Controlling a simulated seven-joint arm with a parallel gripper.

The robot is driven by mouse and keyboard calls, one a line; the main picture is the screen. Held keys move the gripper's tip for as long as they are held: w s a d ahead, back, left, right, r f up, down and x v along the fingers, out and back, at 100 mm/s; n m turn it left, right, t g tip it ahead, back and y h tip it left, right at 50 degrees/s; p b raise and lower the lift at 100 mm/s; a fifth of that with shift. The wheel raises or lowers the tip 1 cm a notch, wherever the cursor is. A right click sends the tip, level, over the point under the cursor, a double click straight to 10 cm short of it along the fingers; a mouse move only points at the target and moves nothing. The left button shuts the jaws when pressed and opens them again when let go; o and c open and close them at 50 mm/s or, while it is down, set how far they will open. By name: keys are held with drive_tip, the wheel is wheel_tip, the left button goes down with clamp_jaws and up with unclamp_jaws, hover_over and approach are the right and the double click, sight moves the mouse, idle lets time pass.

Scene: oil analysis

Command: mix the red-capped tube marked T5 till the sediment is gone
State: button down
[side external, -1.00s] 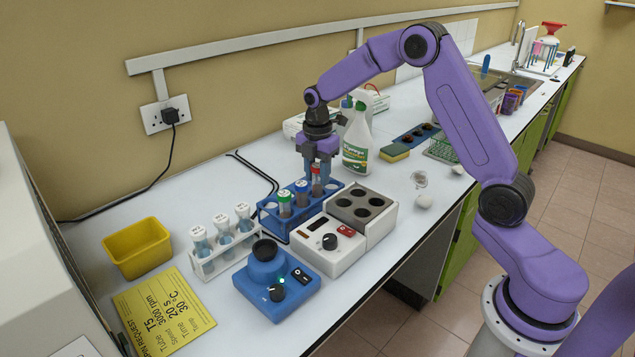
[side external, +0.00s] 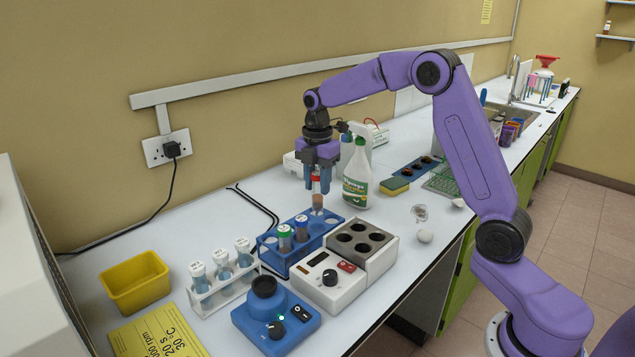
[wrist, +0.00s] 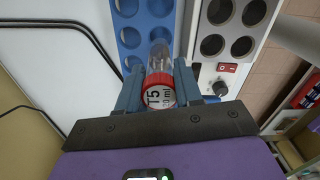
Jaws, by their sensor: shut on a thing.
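The red-capped tube (side external: 316,196) is upright in my gripper (side external: 319,180), which is shut on it near the cap. In the wrist view its red cap (wrist: 160,92), with a white top reading T5, sits between the blue fingers. The tube holds brownish matter in its lower part; I cannot tell sediment from liquid. It is lifted above the blue rack (side external: 289,251). The blue vortex mixer (side external: 275,312) with its black cup (side external: 264,286) stands at the front, a small green light lit by its knob.
A green-capped tube (side external: 285,240) and another tube (side external: 302,229) stand in the blue rack. A white heating block (side external: 343,282) is right of it. A white rack (side external: 215,290) with white-capped tubes, a yellow bin (side external: 136,284) and a yellow note (side external: 160,333) are to the left. A spray bottle (side external: 357,180) stands behind.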

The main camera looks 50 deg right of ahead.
wheel_tip(320, 180, up, 13)
drive_tip(key=s+a+n, duration=0.2)
drive_tip(key=s+a, duration=0.2)
drive_tip(key=a, duration=0.8)
drive_tip(key=s+a+n, duration=0.2)
drive_tip(key=s+a, duration=0.3)
drive_tip(key=a, duration=0.7)
drive_tip(key=shift+n, duration=0.3)
drive_tip(key=shift+a+f, duration=0.2)
drive_tip(key=shift+f, duration=6.85)
drive_tip(key=shift+f, duration=0.35)
